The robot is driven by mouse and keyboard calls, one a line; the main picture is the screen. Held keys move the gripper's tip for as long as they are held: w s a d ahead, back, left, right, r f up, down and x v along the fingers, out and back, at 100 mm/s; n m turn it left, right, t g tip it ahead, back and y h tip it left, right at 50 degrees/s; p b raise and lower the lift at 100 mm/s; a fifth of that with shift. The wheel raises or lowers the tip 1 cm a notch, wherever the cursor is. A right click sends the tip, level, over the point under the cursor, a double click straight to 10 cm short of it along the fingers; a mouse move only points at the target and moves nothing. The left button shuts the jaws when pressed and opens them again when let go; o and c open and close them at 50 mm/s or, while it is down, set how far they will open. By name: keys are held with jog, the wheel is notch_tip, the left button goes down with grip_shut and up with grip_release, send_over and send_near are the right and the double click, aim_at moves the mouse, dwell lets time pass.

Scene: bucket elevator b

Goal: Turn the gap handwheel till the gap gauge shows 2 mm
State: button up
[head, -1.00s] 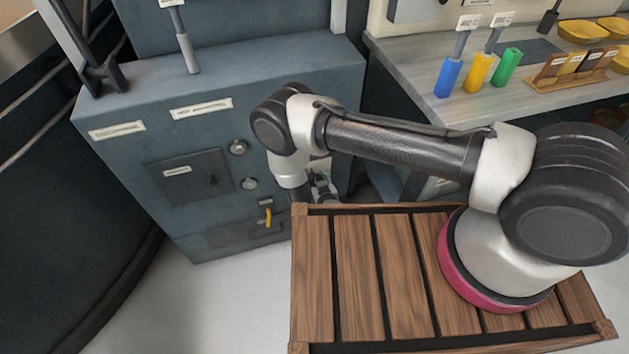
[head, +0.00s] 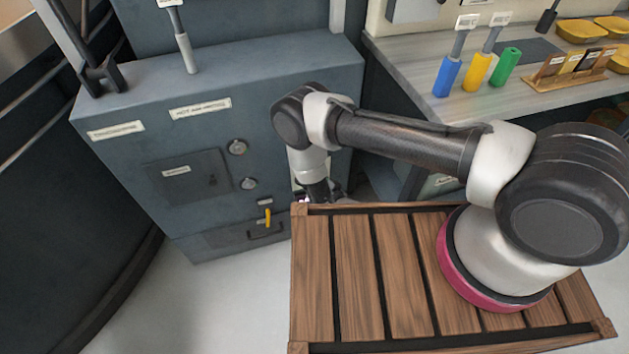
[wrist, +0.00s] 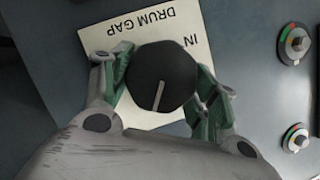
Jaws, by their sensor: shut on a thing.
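The gap handwheel (wrist: 162,68) is a round black knob with a pale line on its face, in the wrist view. Its line points down and slightly left in the picture. My gripper (wrist: 161,84) is shut on it, with a green-padded finger on each side. Behind it is a white plate (wrist: 108,36) lettered DRUM GAP and IN, upside down and partly covered. Two round dials (wrist: 294,43) with coloured arcs sit at the right; the lower dial (wrist: 295,138) is similar. I cannot tell which is the gap gauge or read a value. In the head view my arm hides the handwheel.
The grey cabinet (head: 215,125) has a dark hatch (head: 190,177) and a yellow handle (head: 268,217) low down. A slatted wooden deck (head: 358,280) lies in front. A bench (head: 410,60) at the right holds blue, yellow and green handled tools.

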jog(key=shift+m+y, duration=0.4)
jog(key=shift+m, duration=0.1)
jog(key=o, duration=1)
notch_tip(320, 180, up, 10)
jog(key=shift+r, duration=0.1)
